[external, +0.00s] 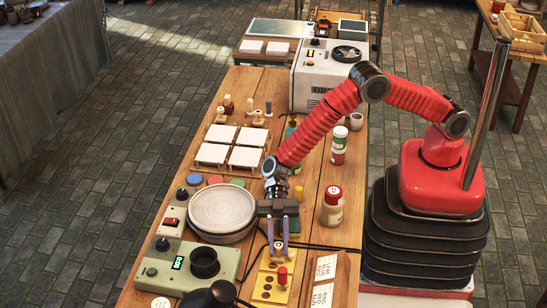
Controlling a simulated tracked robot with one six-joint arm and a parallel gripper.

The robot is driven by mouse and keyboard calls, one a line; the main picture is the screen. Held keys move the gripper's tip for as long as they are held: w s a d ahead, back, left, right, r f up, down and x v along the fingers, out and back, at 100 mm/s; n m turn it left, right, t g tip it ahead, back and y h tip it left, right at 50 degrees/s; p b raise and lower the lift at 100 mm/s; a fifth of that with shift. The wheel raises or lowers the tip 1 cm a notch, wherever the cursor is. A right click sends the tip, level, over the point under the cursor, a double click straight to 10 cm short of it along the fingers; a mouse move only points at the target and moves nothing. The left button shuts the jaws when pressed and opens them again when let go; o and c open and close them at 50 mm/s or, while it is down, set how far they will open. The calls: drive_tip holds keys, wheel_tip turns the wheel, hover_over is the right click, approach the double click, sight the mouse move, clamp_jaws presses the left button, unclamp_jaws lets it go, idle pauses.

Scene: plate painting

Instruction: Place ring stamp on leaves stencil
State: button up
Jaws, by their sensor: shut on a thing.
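My gripper (278,257) points down over the near part of the table, just above the far end of a yellow plate (258,293) with dark holes, which looks like the leaves stencil. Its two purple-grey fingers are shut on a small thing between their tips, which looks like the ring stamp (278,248). The fingers hide much of it, and I cannot tell whether it touches the plate. A small red-topped piece (282,275) stands upright at the plate's right side, just in front of the fingers.
A round plate on a turntable (221,208) stands left of my gripper. A green control box (185,268) is in front of it. A red-capped bottle (332,206) stands to the right. White labels (324,268) lie right of the yellow plate. White tiles (246,157) lie farther back.

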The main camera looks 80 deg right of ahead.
drive_tip(key=o, duration=1)
drive_tip(key=v, duration=1.2)
drive_tip(key=shift+w, duration=0.1)
